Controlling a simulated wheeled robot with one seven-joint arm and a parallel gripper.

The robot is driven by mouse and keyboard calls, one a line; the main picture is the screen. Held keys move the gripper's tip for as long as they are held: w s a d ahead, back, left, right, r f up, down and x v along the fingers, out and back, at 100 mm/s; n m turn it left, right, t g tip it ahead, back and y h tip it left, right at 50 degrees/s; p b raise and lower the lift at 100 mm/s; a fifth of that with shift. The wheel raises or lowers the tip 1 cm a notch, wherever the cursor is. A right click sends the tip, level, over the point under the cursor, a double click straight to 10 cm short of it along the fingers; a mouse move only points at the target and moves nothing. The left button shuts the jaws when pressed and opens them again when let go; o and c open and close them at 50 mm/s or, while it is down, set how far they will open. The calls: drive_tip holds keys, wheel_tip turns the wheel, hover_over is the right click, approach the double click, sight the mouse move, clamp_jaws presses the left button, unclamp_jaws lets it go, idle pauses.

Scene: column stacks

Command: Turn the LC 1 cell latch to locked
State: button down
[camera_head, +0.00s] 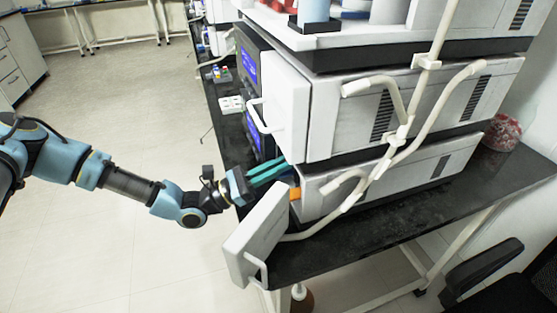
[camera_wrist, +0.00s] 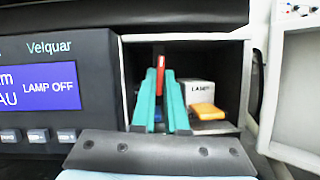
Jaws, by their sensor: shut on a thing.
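In the wrist view, the teal fingers of my gripper (camera_wrist: 159,88) reach into an open compartment (camera_wrist: 246,92) of the instrument. Their tips are shut on a narrow upright red piece (camera_wrist: 160,62), which looks like the latch lever. No LC 1 label or lock marking is readable. A small blue part (camera_wrist: 158,113) shows low between the fingers. In the head view, my gripper (camera_head: 283,166) enters the lower instrument (camera_head: 420,175) from the left; its tips and the red piece are hidden there.
A white box (camera_wrist: 199,92) with partly readable lettering and an orange block (camera_wrist: 207,111) sit right of the fingers. The compartment door (camera_head: 258,232) stands open at the front. A display (camera_wrist: 40,85) reads LAMP OFF. Pale tubes (camera_head: 395,135) run down the instrument's side.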

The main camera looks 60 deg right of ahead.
drive_tip(key=shift+n+t+h+p, duration=0.3)
drive_tip(key=shift+n, duration=0.9)
drive_tip(key=c, duration=0.9)
unclamp_jaws()
drive_tip(key=shift+c, duration=0.2)
drive_tip(key=b+v, duration=0.3)
drive_tip(key=v, duration=0.7)
drive_tip(key=shift+s+f, duration=0.1)
drive_tip(key=shift+w+a+f, duration=0.1)
drive_tip(key=shift+w+a, duration=0.15)
drive_tip(key=shift+a, duration=0.1)
